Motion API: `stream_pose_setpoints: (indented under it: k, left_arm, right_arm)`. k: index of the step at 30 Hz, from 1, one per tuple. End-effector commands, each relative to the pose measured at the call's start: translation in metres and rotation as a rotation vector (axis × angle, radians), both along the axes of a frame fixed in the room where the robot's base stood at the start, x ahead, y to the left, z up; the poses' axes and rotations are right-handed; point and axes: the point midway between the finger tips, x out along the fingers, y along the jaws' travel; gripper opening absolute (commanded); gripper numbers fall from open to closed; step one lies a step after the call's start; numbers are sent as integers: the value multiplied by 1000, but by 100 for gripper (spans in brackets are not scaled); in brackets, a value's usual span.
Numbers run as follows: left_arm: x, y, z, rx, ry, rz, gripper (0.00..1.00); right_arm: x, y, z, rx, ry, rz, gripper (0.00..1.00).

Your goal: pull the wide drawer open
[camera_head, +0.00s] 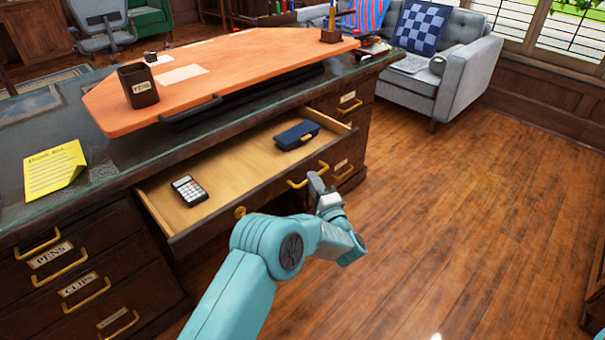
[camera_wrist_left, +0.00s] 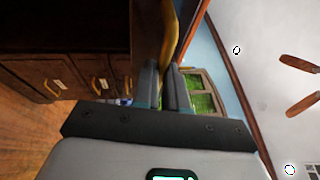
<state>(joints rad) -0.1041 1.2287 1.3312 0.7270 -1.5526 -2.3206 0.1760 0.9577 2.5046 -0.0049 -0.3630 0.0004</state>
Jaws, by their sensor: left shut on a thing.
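The wide drawer (camera_head: 235,170) under the desk's orange top is pulled out, with its pale wood inside showing. A calculator (camera_head: 189,190) lies in its left part and a dark blue case (camera_head: 297,135) towards its right. My left gripper (camera_head: 317,183) is at the drawer front, shut on the brass drawer handle (camera_head: 297,183). In the left wrist view the fingers (camera_wrist_left: 168,85) are together, with the yellow handle (camera_wrist_left: 171,42) at their tips. My right gripper is in neither view.
The raised orange board (camera_head: 240,70) holds a pen cup (camera_head: 138,85) and papers. A yellow note (camera_head: 54,169) lies on the desk's left. Smaller drawers (camera_head: 75,275) are at lower left. The wood floor (camera_head: 470,210) to the right is clear, up to a grey armchair (camera_head: 452,75).

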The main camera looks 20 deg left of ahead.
Motion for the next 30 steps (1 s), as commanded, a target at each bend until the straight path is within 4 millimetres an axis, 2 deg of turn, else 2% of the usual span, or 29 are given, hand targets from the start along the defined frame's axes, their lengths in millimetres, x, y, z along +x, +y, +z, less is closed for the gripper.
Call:
stream_pose_setpoints:
  k: [1, 6, 12, 18, 29, 30]
  left_arm:
    - [-4, -12, 2, 1, 3, -5, 0]
    - [-16, -39, 2, 2, 1, -7, 0]
    - [-26, -60, 2, 3, 0, -6, 0]
    - [-31, -70, 1, 2, -1, -5, 0]
    - [-32, -74, 1, 2, -2, -7, 0]
    - [-32, -74, 1, 2, -2, -7, 15]
  right_arm:
    - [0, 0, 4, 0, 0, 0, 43]
    - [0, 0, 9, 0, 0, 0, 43]
    - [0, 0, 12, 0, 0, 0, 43]
    - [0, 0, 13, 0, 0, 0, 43]
    - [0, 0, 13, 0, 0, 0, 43]
    - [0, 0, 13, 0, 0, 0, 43]
